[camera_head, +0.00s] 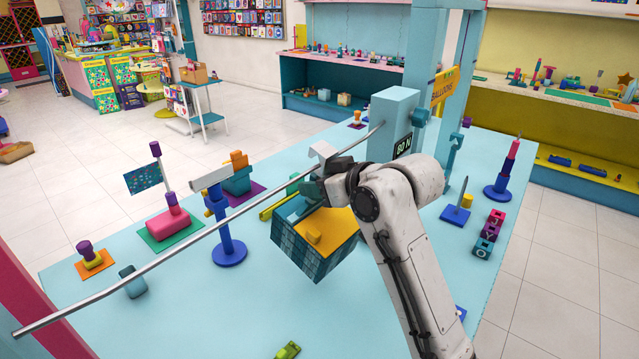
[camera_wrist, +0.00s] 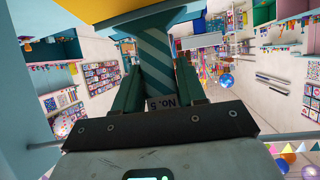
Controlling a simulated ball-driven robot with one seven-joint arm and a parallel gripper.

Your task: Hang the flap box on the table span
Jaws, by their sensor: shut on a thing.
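In the wrist view my green fingers (camera_wrist: 157,75) are shut on a teal striped part (camera_wrist: 156,62), which seems to belong to the box. The span is a thin grey rod (camera_head: 130,277) running from the lower left to a light blue block marked 80 N (camera_head: 393,108). It passes close by my gripper; I cannot tell whether the box touches it.
A blue stand (camera_head: 228,248) with a grey top rises by the rod, left of the box. Pink, orange and teal pieces on mats line the table's left side. The table's front is mostly clear.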

